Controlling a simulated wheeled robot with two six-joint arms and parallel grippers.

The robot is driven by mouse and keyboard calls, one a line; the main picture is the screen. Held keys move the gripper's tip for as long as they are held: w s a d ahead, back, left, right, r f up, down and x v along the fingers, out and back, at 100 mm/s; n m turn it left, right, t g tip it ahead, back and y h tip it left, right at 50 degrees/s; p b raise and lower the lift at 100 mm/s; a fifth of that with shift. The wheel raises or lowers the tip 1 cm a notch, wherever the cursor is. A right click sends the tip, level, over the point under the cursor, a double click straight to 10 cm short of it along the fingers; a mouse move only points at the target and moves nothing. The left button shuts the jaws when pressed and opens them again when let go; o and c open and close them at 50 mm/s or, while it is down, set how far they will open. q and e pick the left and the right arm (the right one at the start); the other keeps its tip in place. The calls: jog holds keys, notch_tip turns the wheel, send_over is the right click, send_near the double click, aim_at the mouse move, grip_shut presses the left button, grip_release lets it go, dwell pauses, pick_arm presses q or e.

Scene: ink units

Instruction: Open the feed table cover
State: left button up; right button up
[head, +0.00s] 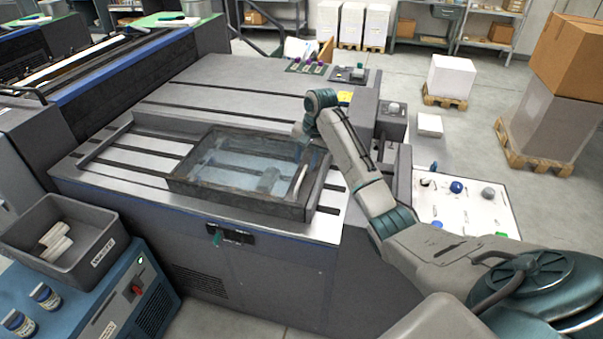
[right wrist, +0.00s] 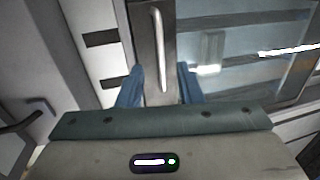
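The feed table cover (head: 240,203) is a clear panel in a dark frame, lying flat over the slotted metal feed table (head: 105,183). A pale bar handle (head: 299,182) stands on the cover's right side. My right gripper (head: 303,148) is over the right part of the cover, near the handle; my own wrist partly hides its fingers. My left gripper is not in view.
A grey bin (head: 62,240) with white rolls sits on a blue cabinet (head: 95,300) at the lower left. A white board (head: 462,205) with small parts is at the right. Boxes on pallets (head: 545,150) stand farther back on open floor.

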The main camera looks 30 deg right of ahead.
aim_at(300, 180)
jog(key=f, duration=0.2)
jog(key=f+p, duration=0.1)
jog(key=f, duration=0.1)
jog(key=w+a+f, duration=0.1)
jog(key=f, duration=0.1)
jog(key=shift+f, duration=0.35)
grip_shut()
